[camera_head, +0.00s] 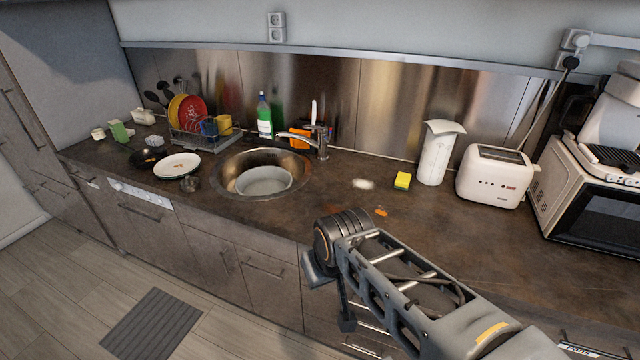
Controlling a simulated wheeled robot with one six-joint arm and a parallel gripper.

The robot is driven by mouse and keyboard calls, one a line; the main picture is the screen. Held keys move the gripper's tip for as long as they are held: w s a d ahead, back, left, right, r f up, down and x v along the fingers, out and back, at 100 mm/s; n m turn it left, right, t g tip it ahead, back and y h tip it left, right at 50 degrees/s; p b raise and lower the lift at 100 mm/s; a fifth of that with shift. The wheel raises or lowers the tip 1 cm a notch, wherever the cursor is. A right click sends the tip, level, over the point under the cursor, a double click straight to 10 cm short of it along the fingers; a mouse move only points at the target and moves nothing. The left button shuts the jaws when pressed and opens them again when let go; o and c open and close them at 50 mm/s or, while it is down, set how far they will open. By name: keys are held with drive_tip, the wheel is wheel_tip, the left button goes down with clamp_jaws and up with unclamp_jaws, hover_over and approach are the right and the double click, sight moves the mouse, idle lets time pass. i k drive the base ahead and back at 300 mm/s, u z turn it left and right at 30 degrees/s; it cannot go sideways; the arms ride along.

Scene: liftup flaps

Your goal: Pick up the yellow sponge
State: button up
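The yellow sponge (402,181) lies on the dark countertop, right of the sink and left of the white paper towel roll. It is a small yellow block with a greenish edge, and nothing covers it. My arm reaches in from the lower right, its front joint near the counter's front edge. What seems to be part of my gripper (347,322) shows below that joint, in front of the cabinets. It is well apart from the sponge, to the lower left of it. The arm hides most of the gripper, so its fingers cannot be made out.
A white patch (363,184) and an orange spot (381,212) lie near the sponge. The paper towel roll (436,152), toaster (495,176) and microwave (590,210) stand to the right. The sink (234,160) with its faucet (318,143) is left. The counter before the sponge is mostly clear.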

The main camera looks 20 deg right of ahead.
sight(402, 181)
drive_tip(key=u, duration=1.6)
drive_tip(key=i, duration=0.9)
drive_tip(key=z, duration=3.15)
drive_tip(key=i, duration=0.5)
drive_tip(key=u, duration=0.05)
